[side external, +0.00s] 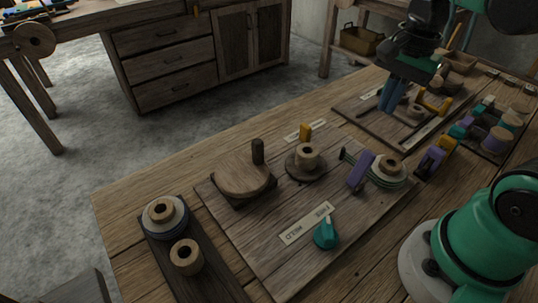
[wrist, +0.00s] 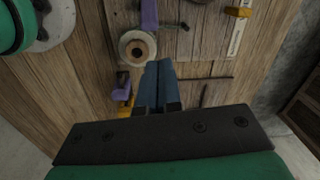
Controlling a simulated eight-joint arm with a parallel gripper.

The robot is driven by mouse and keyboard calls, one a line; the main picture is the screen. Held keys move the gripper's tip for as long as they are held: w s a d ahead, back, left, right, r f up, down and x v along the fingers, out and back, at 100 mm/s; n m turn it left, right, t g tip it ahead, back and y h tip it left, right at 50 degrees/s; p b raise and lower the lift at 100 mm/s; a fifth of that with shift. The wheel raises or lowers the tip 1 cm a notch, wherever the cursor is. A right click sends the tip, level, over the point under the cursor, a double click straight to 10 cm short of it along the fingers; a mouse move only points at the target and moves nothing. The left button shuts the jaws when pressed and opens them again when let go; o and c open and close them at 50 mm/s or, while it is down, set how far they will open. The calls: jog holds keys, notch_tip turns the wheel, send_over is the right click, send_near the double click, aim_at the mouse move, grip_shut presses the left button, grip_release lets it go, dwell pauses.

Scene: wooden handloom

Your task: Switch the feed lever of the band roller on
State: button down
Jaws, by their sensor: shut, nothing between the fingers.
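My gripper (side external: 386,108) is shut and empty, its blue fingers pointing down above the far board in the side view. The fingers also show together in the wrist view (wrist: 158,66). A cream spool (side external: 391,174) with a purple lever (side external: 360,170) beside it stands on the near board; they also seem to show in the wrist view, the spool (wrist: 127,42) and the purple piece (wrist: 149,14). I cannot tell which part is the band roller's feed lever.
A teal knob (side external: 325,237) sits by a lettered label (side external: 305,223). A dark peg stands on a round wooden block (side external: 243,178). Purple and yellow clips (side external: 430,162) and several spools line the right side. Open board lies between the knob and the wooden block.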

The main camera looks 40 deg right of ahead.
aim_at(361, 170)
jog(key=shift+s+d+r+m+g, duration=0.2)
jog(key=shift+s+m+g, duration=0.1)
jog(key=shift+m, duration=0.6)
jog(key=shift+a+f, duration=0.15)
jog(key=shift+f, duration=2.35)
jog(key=shift+a+f, duration=0.15)
jog(key=shift+f, duration=2.35)
